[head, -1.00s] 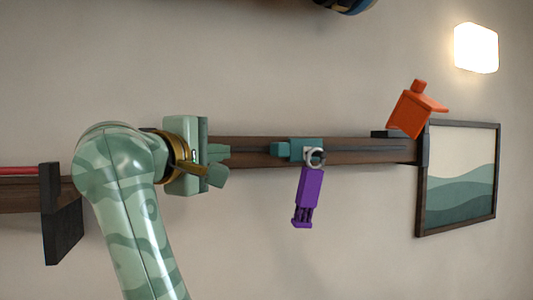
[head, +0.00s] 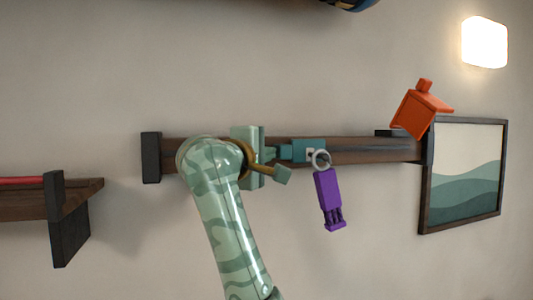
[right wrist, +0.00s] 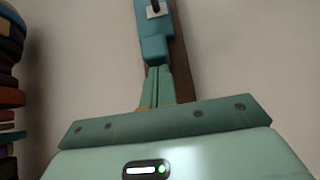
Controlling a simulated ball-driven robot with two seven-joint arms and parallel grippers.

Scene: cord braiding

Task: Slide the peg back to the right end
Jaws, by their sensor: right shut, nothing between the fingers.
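The teal slider (head: 311,150) sits on a dark wooden rail (head: 375,151) on the wall, right of the rail's middle. A ring (head: 321,160) hangs at the slider's peg, with a purple tag (head: 329,197) below it. My right gripper (head: 284,153) is shut and empty at the slider's left side, its fingers along the rail. In the right wrist view the shut fingertips (right wrist: 157,72) meet or nearly meet the slider's near end (right wrist: 155,48); contact is unclear. The peg (right wrist: 155,7) shows at the top edge there. My left gripper is out of view.
Dark end blocks stand at the rail's left (head: 151,157) and right (head: 428,150). An orange house-shaped thing (head: 416,112) and a framed picture (head: 463,180) are at the right end. A shelf (head: 25,199) is at the left. Rail between slider and right block looks clear.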

